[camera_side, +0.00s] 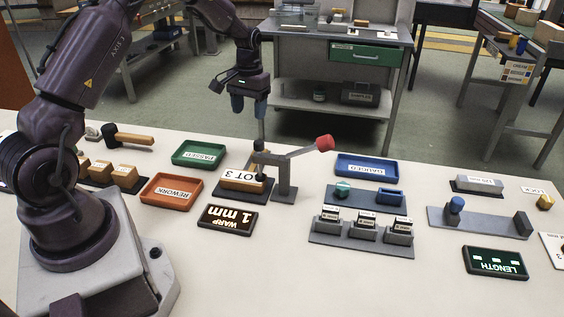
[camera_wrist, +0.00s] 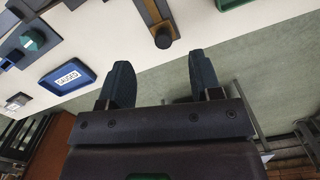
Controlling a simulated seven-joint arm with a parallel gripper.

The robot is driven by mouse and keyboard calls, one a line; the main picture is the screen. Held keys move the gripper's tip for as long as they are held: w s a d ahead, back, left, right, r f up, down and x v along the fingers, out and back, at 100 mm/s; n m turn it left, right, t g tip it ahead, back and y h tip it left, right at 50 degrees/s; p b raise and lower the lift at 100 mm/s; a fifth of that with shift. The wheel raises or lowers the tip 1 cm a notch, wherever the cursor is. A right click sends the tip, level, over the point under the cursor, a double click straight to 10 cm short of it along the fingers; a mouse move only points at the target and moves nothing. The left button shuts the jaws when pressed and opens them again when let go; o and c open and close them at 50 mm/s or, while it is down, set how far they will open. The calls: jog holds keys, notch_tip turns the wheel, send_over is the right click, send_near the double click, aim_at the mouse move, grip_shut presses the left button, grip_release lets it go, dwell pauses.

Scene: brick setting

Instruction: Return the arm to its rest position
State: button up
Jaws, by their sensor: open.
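My gripper (camera_side: 249,104) is in the air above the far side of the white table in the side view, fingers pointing down. It is over and behind the warp gauge with the red-knobbed lever (camera_side: 325,143). In the wrist view my gripper (camera_wrist: 161,88) shows two dark fingers spread apart, with nothing between them. Beyond the fingertips are the table edge and the green floor.
On the table (camera_side: 200,262) are a tan brick (camera_side: 243,178) at the gauge, a green PASSED tray (camera_side: 199,153), an orange REWORK tray (camera_side: 171,192), a blue tray (camera_side: 366,166), which also shows in the wrist view (camera_wrist: 68,77), and a hammer (camera_side: 128,137). A workbench (camera_side: 340,40) stands behind.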

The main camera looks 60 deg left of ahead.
jog(key=s+d+r+m+t, duration=0.6)
jog(key=s+d+r, duration=1.3)
jog(key=s+d, duration=0.2)
jog(key=shift+s+d+r, duration=0.4)
jog(key=shift+d, duration=0.6)
jog(key=shift+o, duration=0.2)
